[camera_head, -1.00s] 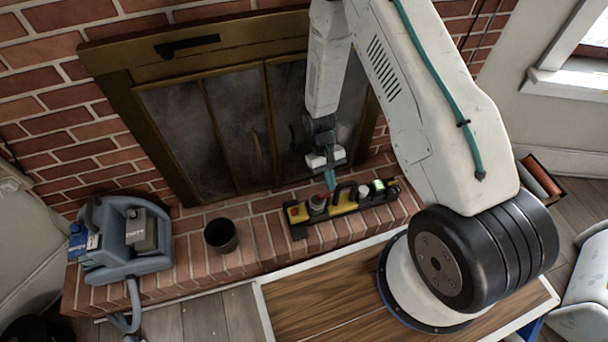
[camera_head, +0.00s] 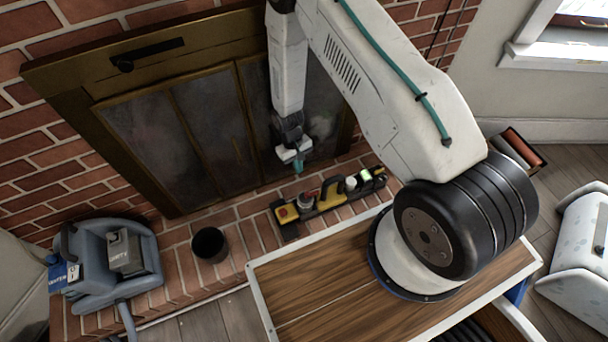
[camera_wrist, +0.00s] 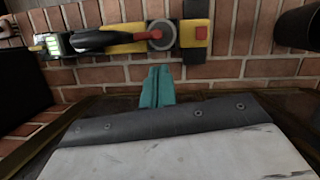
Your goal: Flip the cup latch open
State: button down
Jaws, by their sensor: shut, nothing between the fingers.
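A long black-and-yellow holder (camera_head: 322,206) lies on the brick hearth. A round grey cup-like part with a red centre (camera_wrist: 160,34) sits on its yellow section, beside a red button (camera_wrist: 201,33); the cup part also shows in the head view (camera_head: 305,202). I cannot tell which piece is the latch or whether it is open. A black curved handle (camera_wrist: 103,38) rises next to the cup part. My gripper (camera_head: 298,166) is behind the holder, on the fireplace side, apart from it. Its teal fingers (camera_wrist: 157,84) are shut and empty, pointing towards the cup part.
The glass-doored fireplace (camera_head: 205,110) stands close behind my gripper. A dark bucket (camera_head: 209,245) and a blue-grey machine (camera_head: 90,265) stand to the left on the hearth (camera_head: 245,228). Bare brick lies between the bucket and the holder.

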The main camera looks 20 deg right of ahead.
send_near(312, 193)
jog(key=f, duration=0.1)
jog(key=a+f, duration=0.1)
jog(key=f, duration=0.1)
jog(key=a+f, duration=0.1)
jog(key=shift+s+a+f, duration=0.1)
jog(key=shift+a+f, duration=0.05)
jog(key=shift+f, duration=0.25)
jog(key=shift+d, duration=0.4)
jog(key=shift+s+a+n, duration=0.1)
jog(key=shift+a+n, duration=0.2)
jog(key=shift+a, duration=0.2)
